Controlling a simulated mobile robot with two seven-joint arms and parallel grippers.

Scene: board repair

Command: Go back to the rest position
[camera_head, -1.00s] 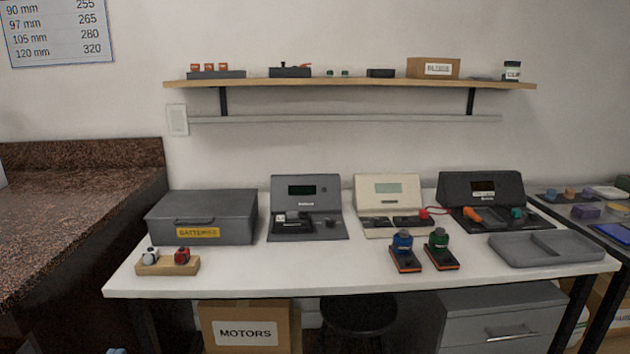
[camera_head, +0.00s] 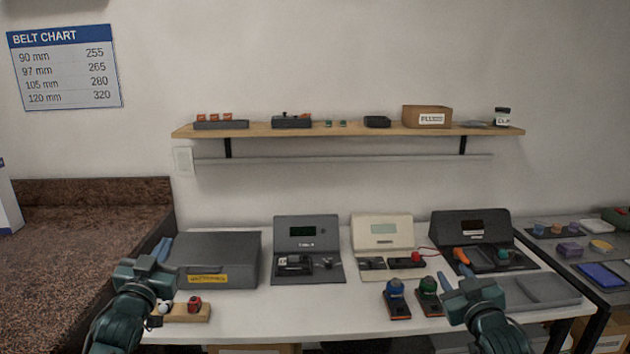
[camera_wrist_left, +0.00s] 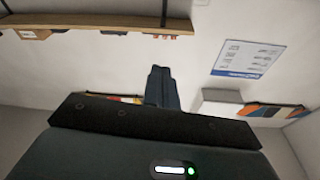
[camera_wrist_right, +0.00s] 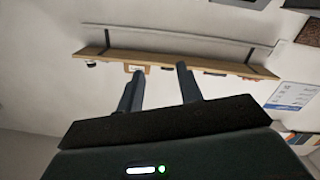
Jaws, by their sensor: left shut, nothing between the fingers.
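My left gripper (camera_head: 163,248) is raised at the lower left, in front of the left end of the grey case. In the left wrist view its fingers (camera_wrist_left: 162,88) are together with nothing between them. My right gripper (camera_head: 457,276) is raised at the lower right, in front of the grey divided tray. In the right wrist view its two fingers (camera_wrist_right: 160,88) stand apart, with only wall and shelf seen between them. Both grippers point up and away, clear of the things on the bench as far as I can see.
The white bench (camera_head: 300,318) carries a grey case (camera_head: 215,252), three testers, a wooden block (camera_head: 190,315) and two small units (camera_head: 397,300). A grey tray (camera_head: 550,290) lies at the right. A wooden shelf (camera_head: 350,131) hangs above. A speckled counter (camera_head: 70,250) is at the left.

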